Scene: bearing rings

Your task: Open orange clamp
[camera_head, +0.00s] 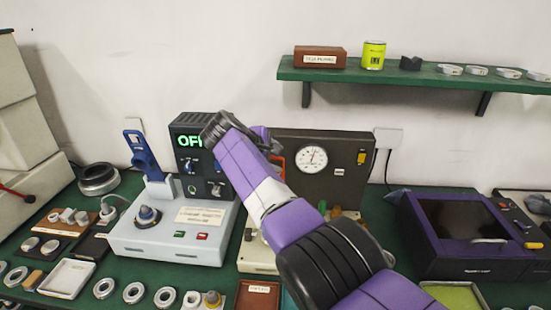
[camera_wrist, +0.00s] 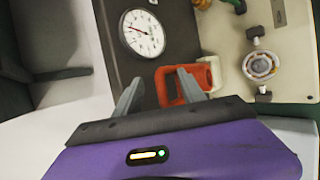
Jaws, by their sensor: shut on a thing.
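The orange clamp (camera_wrist: 168,84) shows in the wrist view as an orange-red loop handle beside the dark gauge box. My gripper (camera_wrist: 158,90) has its two grey fingers on either side of the handle and is shut on it. In the head view, a small part of the orange clamp (camera_head: 277,163) shows behind my purple arm.
The gauge box (camera_head: 318,190) stands behind my arm. A grey press with a blue lever (camera_head: 140,152) is at left, and a purple screen unit (camera_head: 465,235) at right. A green shelf (camera_head: 420,77) hangs above. Bearing rings (camera_head: 133,292) and trays crowd the front of the bench.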

